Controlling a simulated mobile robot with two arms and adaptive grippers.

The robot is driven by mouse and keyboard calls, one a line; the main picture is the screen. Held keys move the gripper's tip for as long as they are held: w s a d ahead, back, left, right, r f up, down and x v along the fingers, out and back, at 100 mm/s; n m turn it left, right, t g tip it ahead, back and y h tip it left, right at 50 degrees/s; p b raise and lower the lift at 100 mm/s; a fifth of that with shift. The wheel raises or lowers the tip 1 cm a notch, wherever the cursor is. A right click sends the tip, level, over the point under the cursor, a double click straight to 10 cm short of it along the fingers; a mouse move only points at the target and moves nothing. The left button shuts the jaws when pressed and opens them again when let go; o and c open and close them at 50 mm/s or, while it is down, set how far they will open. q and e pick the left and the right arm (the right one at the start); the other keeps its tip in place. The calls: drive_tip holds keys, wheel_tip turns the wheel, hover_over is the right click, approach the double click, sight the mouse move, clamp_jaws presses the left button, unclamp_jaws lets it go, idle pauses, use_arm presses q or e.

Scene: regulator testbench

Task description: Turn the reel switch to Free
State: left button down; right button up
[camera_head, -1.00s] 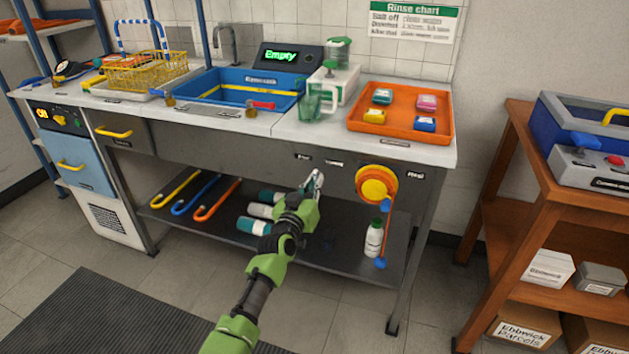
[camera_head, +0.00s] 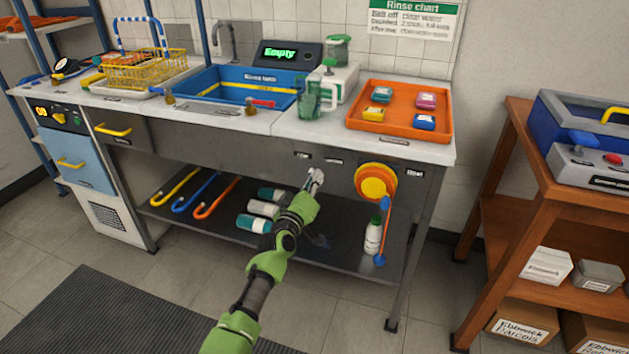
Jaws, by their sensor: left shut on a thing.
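My left gripper (camera_head: 315,181) is at the front panel of the bench, just left of the reel. It is shut on a small part there, most likely the reel switch, which the fingers hide. Small labels sit on the panel above the gripper, too small to read surely. The yellow and orange reel (camera_head: 375,182) is mounted on the panel to the right, with an orange line and blue ends hanging from it. My right gripper is not in view.
A lower shelf (camera_head: 335,245) holds several bottles and colored hooks (camera_head: 217,198). Above are a blue sink (camera_head: 235,90), a green jug (camera_head: 312,100) and an orange tray (camera_head: 400,130). A wooden shelf unit (camera_head: 500,200) stands at the right.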

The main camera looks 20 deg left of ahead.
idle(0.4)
use_arm(q)
drive_tip(key=c, duration=2.1)
unclamp_jaws()
drive_tip(key=shift+c, duration=0.2)
drive_tip(key=s, duration=1.2)
drive_tip(key=shift+a, duration=0.2)
